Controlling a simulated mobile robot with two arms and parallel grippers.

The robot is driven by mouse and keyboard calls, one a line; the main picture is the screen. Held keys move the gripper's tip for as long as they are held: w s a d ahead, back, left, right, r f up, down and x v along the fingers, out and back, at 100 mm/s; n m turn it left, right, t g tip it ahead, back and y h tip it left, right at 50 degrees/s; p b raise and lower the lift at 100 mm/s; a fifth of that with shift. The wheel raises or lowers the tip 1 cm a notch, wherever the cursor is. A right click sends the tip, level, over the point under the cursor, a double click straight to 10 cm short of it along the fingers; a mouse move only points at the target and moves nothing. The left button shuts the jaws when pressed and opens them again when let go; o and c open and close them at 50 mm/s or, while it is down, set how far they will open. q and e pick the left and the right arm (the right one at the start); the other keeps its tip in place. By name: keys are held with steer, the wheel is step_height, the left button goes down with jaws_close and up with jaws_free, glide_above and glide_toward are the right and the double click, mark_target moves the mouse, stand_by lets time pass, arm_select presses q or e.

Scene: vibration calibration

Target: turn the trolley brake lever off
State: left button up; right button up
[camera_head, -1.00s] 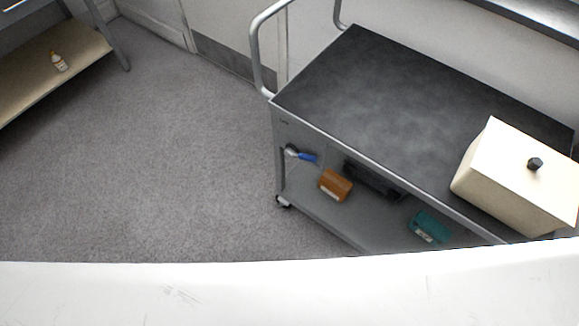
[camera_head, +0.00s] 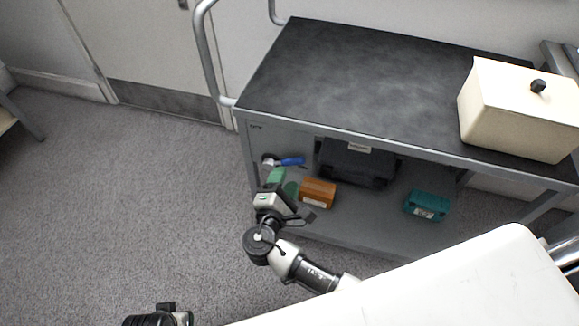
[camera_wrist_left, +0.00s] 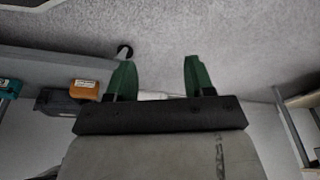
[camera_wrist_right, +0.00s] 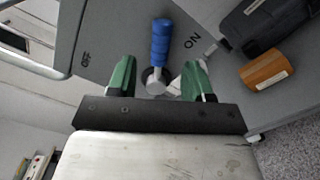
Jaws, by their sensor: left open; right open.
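The trolley (camera_head: 345,75) has a brake lever with a blue handle (camera_head: 291,161) on its end panel, pointing right in the head view. In the right wrist view the lever's blue handle (camera_wrist_right: 160,42) points up, beside the ON mark (camera_wrist_right: 193,40); the OFF mark (camera_wrist_right: 85,59) is further left. My right gripper (camera_head: 284,183) is open, its green fingers just below the lever in the head view. In the right wrist view the lever's pale hub (camera_wrist_right: 155,82) appears between the open fingers (camera_wrist_right: 160,80); contact cannot be told. My left gripper (camera_wrist_left: 160,78) is open and empty.
A cream box (camera_head: 520,110) stands on the trolley top. An orange box (camera_head: 318,192), a teal box (camera_head: 427,205) and a black case (camera_head: 355,163) are on the lower shelf. A white surface (camera_head: 450,285) fills the lower right. Carpet (camera_head: 110,200) is clear at left.

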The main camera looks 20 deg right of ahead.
mark_target(291, 164)
steer(key=x, duration=0.5)
jaws_close()
